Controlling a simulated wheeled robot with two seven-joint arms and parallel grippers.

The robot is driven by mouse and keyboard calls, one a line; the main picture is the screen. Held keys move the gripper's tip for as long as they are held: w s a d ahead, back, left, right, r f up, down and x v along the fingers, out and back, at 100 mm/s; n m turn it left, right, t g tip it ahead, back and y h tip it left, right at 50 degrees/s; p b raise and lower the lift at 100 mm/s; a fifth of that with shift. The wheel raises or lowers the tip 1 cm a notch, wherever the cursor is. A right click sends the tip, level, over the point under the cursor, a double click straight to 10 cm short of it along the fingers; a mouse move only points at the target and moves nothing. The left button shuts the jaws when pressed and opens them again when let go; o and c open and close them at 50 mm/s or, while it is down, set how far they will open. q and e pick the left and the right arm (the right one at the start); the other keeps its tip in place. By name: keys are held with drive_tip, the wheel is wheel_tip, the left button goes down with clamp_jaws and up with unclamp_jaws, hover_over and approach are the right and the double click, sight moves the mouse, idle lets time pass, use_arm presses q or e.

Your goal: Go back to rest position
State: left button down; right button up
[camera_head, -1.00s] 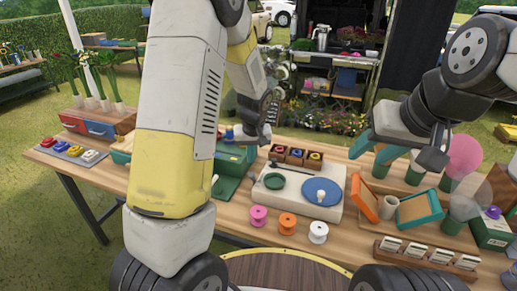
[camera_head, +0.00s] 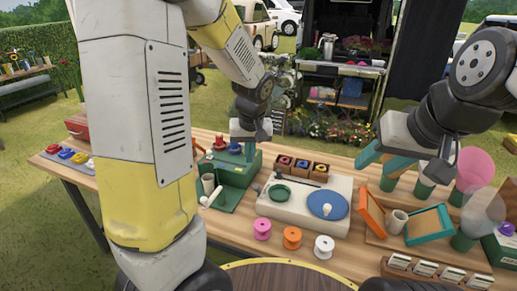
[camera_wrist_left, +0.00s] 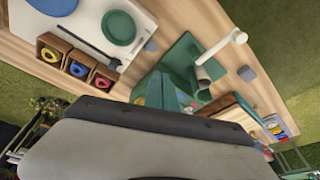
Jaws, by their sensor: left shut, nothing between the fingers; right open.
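My left gripper (camera_head: 250,150) hangs over the green box (camera_head: 236,166) near the table's back edge, partly hidden behind its own wrist. Its teal fingers (camera_wrist_left: 172,92) are together in the left wrist view, with nothing seen between them. My right gripper (camera_head: 384,158) is open and empty, its teal fingers apart above the right part of the table, left of the pink round thing (camera_head: 475,166).
The wooden table (camera_head: 345,258) carries a white board with a blue plate (camera_head: 327,204), pink (camera_head: 262,229), orange (camera_head: 292,237) and white (camera_head: 324,247) spools, and an orange frame (camera_head: 371,211). My large left arm link hides part of the table's left side.

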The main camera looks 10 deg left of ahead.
use_arm(q)
drive_tip(key=s+r+m+t+h, duration=0.3)
drive_tip(key=s+r, duration=1.1)
drive_tip(key=s, duration=0.5)
drive_tip(key=shift+d+r+m, duration=0.15)
drive_tip(key=shift+m, duration=0.25)
